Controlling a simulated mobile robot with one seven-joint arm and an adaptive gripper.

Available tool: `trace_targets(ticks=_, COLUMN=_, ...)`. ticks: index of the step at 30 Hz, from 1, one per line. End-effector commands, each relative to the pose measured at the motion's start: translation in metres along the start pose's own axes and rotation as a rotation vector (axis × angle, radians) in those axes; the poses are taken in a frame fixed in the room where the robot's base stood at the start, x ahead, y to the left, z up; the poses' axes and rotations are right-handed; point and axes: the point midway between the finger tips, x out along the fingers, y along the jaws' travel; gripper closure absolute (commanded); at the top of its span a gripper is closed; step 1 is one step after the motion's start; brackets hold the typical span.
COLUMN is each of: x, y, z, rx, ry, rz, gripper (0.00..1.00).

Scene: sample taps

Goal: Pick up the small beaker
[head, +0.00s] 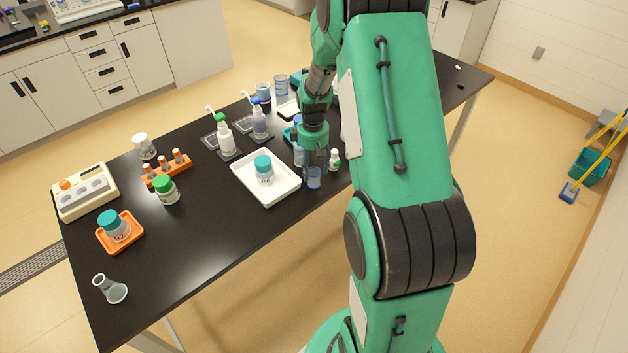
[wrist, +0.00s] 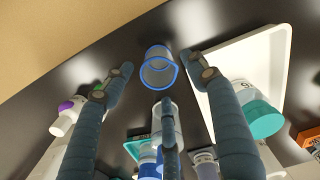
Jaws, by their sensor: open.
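The small beaker (head: 314,179) is clear with a blue rim. It stands on the black table just right of the white tray (head: 262,194), close to the near edge. In the wrist view the beaker (wrist: 158,72) shows between the fingertips of my open gripper (wrist: 160,80), with a gap on both sides. In the head view my gripper (head: 315,160) points down above and just behind the beaker. The gripper is empty. I cannot tell whether the fingertips are down to the beaker's height.
The tray's rim (wrist: 279,45) is close to the right finger in the wrist view. A small white bottle (head: 334,160) stands right of the beaker. A teal-capped jar (head: 264,170) sits in the tray. Other bottles stand behind the gripper.

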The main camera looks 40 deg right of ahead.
Motion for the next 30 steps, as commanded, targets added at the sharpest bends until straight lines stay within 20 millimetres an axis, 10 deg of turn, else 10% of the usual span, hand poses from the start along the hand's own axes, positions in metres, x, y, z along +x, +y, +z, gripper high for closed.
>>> trace_targets(ticks=11, x=0.041, y=-0.001, z=0.0, rx=0.0, ry=-0.001, rz=-0.001, gripper=0.43)
trace_targets(ticks=30, x=0.042, y=-0.001, z=0.0, rx=0.0, ry=-0.001, rz=-0.001, gripper=0.48)
